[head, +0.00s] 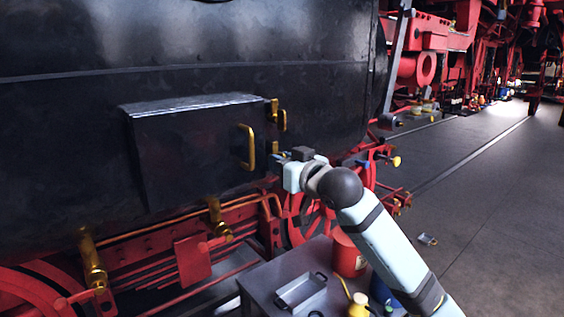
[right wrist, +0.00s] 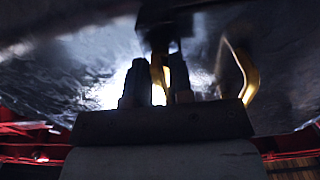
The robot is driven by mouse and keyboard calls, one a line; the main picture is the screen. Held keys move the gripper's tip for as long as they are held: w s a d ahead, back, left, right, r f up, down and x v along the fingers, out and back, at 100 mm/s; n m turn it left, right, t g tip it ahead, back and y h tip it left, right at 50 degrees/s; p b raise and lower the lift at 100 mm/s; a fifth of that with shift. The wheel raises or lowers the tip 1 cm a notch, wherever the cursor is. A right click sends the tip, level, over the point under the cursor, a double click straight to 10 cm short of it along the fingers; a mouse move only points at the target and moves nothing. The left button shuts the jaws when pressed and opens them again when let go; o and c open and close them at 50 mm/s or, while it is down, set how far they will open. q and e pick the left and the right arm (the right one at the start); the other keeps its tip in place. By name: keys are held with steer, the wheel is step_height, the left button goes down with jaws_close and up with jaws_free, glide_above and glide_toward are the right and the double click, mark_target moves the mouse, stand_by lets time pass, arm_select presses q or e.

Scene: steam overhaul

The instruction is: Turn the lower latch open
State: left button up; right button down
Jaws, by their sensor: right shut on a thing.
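The lower latch (head: 273,147) is a small brass piece at the right edge of a dark box door (head: 190,150) on the black locomotive side. My right gripper (head: 279,156) reaches it from the right and is shut on it; the arm hides part of the latch. In the right wrist view the latch (right wrist: 161,72) shows as a brass strip between the two dark fingers (right wrist: 158,90). The upper latch (head: 278,115) sits above it, also brass. A brass door handle (head: 247,147) is just left of the lower latch and shows in the right wrist view (right wrist: 245,76). My left gripper is out of view.
Below stands a grey table (head: 262,285) with a metal tray (head: 300,291), a red container (head: 348,255) and a yellow oil can (head: 358,306). Red wheels and brass pipes (head: 91,262) lie under the box. Open floor (head: 480,190) is on the right.

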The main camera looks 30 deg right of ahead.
steer(key=c, duration=1.2)
jaws_free()
steer(key=shift+c, duration=0.2)
steer(key=s+d+p, duration=0.1)
steer(key=s+p, duration=1.1)
steer(key=s, duration=0.1)
steer(key=shift+s+p, duration=0.35)
